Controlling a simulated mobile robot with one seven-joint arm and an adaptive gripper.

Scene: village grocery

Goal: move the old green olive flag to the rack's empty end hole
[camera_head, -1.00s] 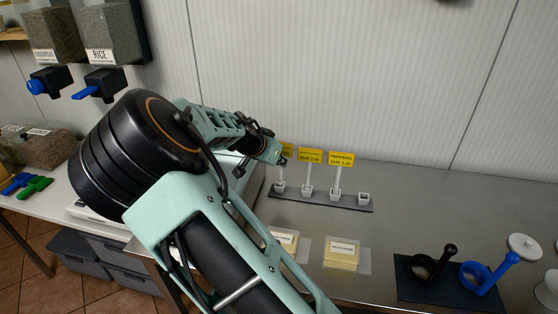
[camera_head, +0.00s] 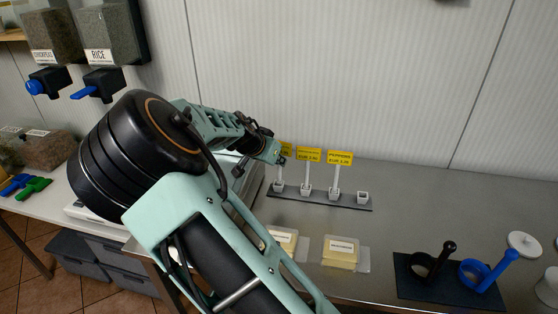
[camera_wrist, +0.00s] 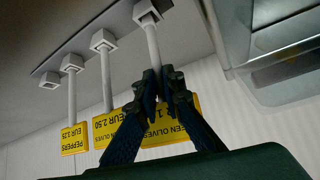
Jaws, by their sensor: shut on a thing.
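The green olive flag is a yellow price sign (camera_wrist: 172,132) on a thin pale post, seen upside down in the wrist view. Its post stands in the socket at the rack's left end in the head view. My gripper (camera_wrist: 160,82) is shut on the post, between socket and sign. In the head view my gripper (camera_head: 279,156) hides part of this flag (camera_head: 287,149). The dark rack (camera_head: 320,198) carries two more yellow flags, a middle one (camera_head: 308,155) and the peppers flag (camera_head: 340,158). The empty end hole (camera_head: 363,197) is a pale square socket at the right end.
Packs of pale yellow blocks (camera_head: 341,251) lie in front of the rack. A dark mat (camera_head: 415,280) with a black and a blue handled tool (camera_head: 483,273) is at the front right. The counter right of the rack is clear. The wall stands close behind.

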